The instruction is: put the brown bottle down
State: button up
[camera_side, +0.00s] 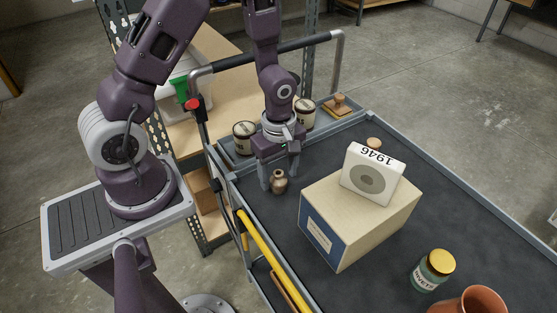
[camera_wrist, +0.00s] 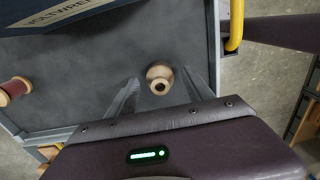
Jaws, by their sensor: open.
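The brown bottle (camera_side: 279,182) is small and round-bodied with a narrow neck. It stands upright on the dark top of the cart (camera_side: 262,217), near its left edge in the side view. My gripper (camera_side: 280,178) points down at the bottle with its fingers apart. In the wrist view the bottle (camera_wrist: 160,76) is seen from above, its dark mouth showing. It sits between the fingertips (camera_wrist: 162,83), with visible gaps on both sides.
A cream box (camera_side: 362,222) with a white "1946" object (camera_side: 373,174) on it stands to the right. Lidded jars (camera_side: 244,137) and a wooden stamp (camera_side: 339,105) are behind. A glass jar (camera_side: 433,271) and terracotta pot (camera_side: 474,302) are at front right. A spool (camera_wrist: 14,89) lies left in the wrist view.

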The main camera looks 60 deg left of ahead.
notch_tip(320, 180, up, 11)
notch_tip(320, 180, up, 6)
jog(key=m+t, duration=0.1)
jog(key=m, duration=0.3)
send_over(279, 173)
jog(key=s, duration=0.2)
jog(key=s+d+r+m+t, duration=0.2)
jog(key=s+r+m+t, duration=0.2)
jog(key=s+r+m, duration=0.6)
jog(key=s+m, duration=0.1)
jog(key=m, duration=0.3)
jog(key=shift+s+d+r+t, duration=0.25)
jog(key=shift+d+r+t, duration=0.05)
jog(key=shift+r, duration=0.1)
